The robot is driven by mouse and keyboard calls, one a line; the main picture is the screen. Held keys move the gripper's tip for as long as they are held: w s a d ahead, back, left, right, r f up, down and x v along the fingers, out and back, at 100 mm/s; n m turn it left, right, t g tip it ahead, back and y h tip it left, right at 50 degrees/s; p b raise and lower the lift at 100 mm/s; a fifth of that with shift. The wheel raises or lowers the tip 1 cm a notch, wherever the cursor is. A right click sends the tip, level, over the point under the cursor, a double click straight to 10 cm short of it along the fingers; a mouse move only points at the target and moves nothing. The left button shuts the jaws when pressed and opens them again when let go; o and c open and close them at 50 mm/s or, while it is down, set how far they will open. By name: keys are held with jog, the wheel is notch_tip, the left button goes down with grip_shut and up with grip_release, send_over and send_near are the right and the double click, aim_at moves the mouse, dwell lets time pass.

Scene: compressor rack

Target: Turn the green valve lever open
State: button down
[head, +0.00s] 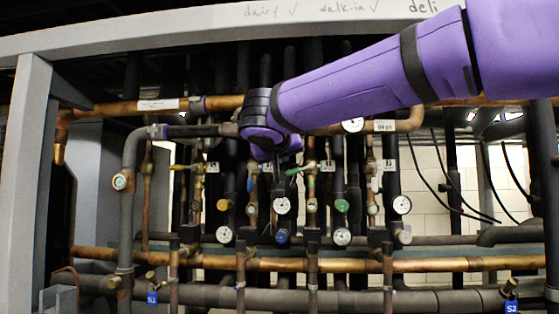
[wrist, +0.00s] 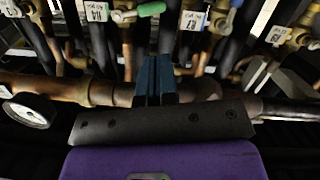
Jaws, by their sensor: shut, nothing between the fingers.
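The green valve lever (head: 298,170) sits on a vertical copper pipe in the middle of the rack in the head view, pointing sideways, roughly across the pipe. It also shows at the top edge of the wrist view (wrist: 151,9). My gripper (wrist: 155,72) is shut and empty, its two dark blue fingers together. In the wrist view the fingertips are apart from the lever, with the lever beyond them near the top. In the head view my purple wrist hangs just up and left of the lever; the fingertips are hard to make out there.
A yellow lever (head: 181,167) is to the left. White gauges (head: 282,205), a green round knob (head: 341,205) and a blue knob (head: 282,237) sit lower among close-set pipes. A horizontal copper pipe (wrist: 101,91) crosses behind my fingers in the wrist view. Free room between pipes is narrow.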

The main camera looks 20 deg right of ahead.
aim_at(300, 170)
jog(key=x, duration=0.9)
